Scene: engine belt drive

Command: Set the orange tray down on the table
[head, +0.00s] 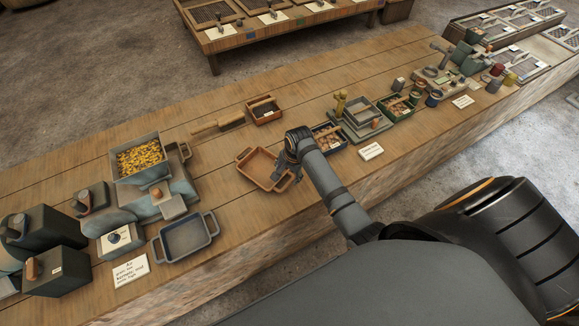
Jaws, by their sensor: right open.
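The orange tray (262,181) is an empty, shallow rectangular tray with a handle at each end. It appears to lie flat on the wooden table (240,215), near its front edge at mid-length. My right gripper (284,173) is open at the tray's right side, by the near right handle. The arm covers part of that side, so I cannot tell whether the fingers touch the tray. My left gripper is not in view.
A blue-grey tray (186,238) and a bin of yellow pieces (145,160) stand to the left. A small orange-brown box (264,110) and a wooden paddle (218,127) lie behind. Boxes of parts (397,104) stand to the right. Bare table lies around the orange tray's left side.

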